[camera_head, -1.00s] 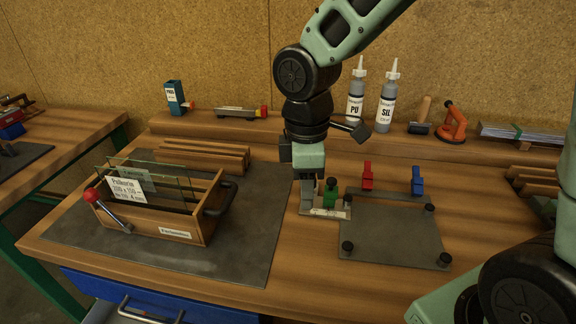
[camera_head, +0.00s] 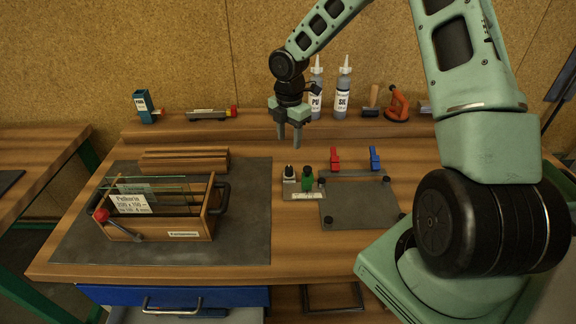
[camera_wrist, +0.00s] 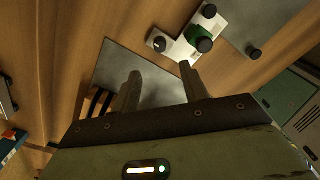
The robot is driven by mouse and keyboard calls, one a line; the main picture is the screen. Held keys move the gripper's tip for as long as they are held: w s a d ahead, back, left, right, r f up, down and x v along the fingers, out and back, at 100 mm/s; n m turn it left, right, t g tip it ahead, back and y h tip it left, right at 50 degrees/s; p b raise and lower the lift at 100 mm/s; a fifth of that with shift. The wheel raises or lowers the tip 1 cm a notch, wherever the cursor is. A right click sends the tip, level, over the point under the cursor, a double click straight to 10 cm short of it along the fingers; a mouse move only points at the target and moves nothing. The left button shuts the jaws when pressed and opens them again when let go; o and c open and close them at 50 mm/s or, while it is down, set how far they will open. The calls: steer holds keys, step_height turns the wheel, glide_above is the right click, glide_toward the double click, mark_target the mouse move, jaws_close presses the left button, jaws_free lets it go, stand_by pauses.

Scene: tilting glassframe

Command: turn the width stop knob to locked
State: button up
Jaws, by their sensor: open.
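A small pale plate (camera_head: 303,195) lies on the bench at the left edge of the grey jig plate. It carries a dark round knob with a white mark (camera_head: 290,171), also in the wrist view (camera_wrist: 159,44), and beside it a green block with a black knob (camera_head: 308,178), also in the wrist view (camera_wrist: 200,39). I cannot read the plate's lettering or tell which setting the marked knob points at. My gripper (camera_head: 289,143) is open and empty, pointing down above and behind the plate. Its two fingers (camera_wrist: 160,72) show apart in the wrist view, clear of both knobs.
The grey jig plate (camera_head: 358,207) has black corner posts, with red (camera_head: 335,157) and blue (camera_head: 375,157) clamps behind. A wooden crate with glass panes (camera_head: 160,209) stands on a dark mat at left. Bottles (camera_head: 343,92) line the back ledge.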

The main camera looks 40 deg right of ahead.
mark_target(289, 167)
step_height(289, 167, down, 12)
steer(key=shift+r+p, duration=0.2)
steer(key=shift+p, duration=0.4)
jaws_close()
